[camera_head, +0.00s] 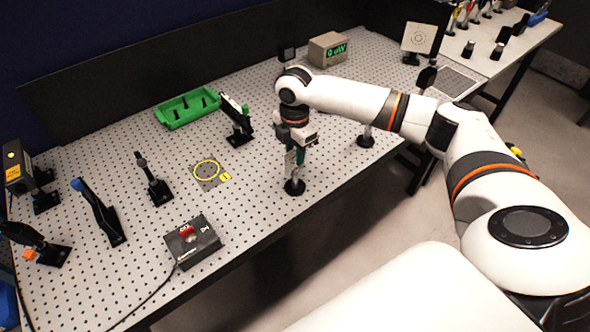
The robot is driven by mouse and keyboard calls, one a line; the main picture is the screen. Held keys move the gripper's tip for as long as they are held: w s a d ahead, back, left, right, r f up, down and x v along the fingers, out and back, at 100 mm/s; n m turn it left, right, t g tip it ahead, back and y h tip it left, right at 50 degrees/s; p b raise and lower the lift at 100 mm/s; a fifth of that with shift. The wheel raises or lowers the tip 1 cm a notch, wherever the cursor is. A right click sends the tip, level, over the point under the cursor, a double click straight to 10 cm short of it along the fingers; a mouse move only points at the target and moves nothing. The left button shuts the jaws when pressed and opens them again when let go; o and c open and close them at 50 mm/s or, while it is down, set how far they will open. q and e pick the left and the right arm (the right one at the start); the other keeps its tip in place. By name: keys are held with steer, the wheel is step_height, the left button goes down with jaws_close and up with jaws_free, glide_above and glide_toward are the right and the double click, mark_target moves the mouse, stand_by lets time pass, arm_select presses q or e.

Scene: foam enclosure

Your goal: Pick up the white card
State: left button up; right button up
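A white square card (418,39) with a faint ring pattern stands on a dark mount at the back right of the perforated table (250,215). My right gripper (297,152) points down over the middle of the table, well to the left of and nearer than that card. It is at the upper part of a small post on a black base (294,187). A thin pale and greenish piece shows between or beside the fingers; I cannot tell whether they grip it. My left gripper is out of view.
A green tray (168,117), a tilted holder (236,121) and a grey plate with a yellow ring (207,174) lie left of the gripper. A control box with a red button (191,240) is at the front. A grey box (328,50) stands behind my arm.

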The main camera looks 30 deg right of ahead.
mark_target(295, 167)
steer(key=shift+f, duration=1.5)
jaws_close()
steer(key=shift+r, duration=0.1)
